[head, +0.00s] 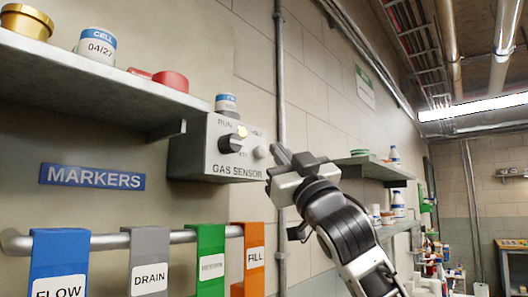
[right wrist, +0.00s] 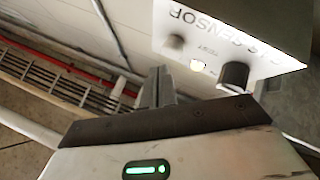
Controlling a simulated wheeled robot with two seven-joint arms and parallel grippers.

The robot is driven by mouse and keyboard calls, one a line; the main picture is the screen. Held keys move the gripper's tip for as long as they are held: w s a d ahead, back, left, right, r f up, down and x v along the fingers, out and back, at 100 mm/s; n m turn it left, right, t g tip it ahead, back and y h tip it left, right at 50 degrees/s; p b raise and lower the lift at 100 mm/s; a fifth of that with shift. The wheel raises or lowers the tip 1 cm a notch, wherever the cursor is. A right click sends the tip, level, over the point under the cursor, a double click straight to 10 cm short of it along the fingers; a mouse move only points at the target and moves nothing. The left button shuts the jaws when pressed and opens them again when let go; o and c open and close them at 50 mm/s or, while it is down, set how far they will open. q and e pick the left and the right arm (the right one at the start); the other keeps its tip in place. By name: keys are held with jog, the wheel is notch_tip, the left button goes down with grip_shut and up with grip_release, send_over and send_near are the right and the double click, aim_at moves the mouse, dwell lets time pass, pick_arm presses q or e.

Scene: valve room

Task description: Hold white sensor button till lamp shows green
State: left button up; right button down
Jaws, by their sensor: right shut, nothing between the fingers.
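The grey gas sensor box (head: 205,160) is on the wall under the end of the shelf. In the right wrist view the fingertips (right wrist: 158,72) look close to the button; contact cannot be told. My left gripper is out of view.
A black knob (head: 232,143) sits left of the button on the box. A shelf (head: 100,72) with cans is above left. Coloured tags hang on a rail (head: 105,241) below. A vertical pipe (head: 280,80) runs on the wall close to my gripper.

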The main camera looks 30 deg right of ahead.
jog(key=shift+w+a, duration=0.2)
jog(key=shift+w, duration=0.2)
jog(key=shift+w+a, duration=0.15)
jog(key=shift+w, duration=0.35)
dwell(1.9)
jog(key=shift+s, duration=0.15)
jog(key=shift+s+d, duration=0.35)
jog(key=shift+s, duration=0.35)
jog(key=shift+s+d+b, duration=0.2)
jog(key=shift+s+d, duration=0.1)
jog(key=shift+s, duration=0.5)
jog(key=shift+s+d+b, duration=0.2)
jog(key=shift+s+d, duration=0.15)
jog(key=shift+s, duration=0.4)
jog(key=shift+s+d+b, duration=0.2)
jog(key=shift+s+d, duration=0.1)
jog(key=shift+s, duration=0.5)
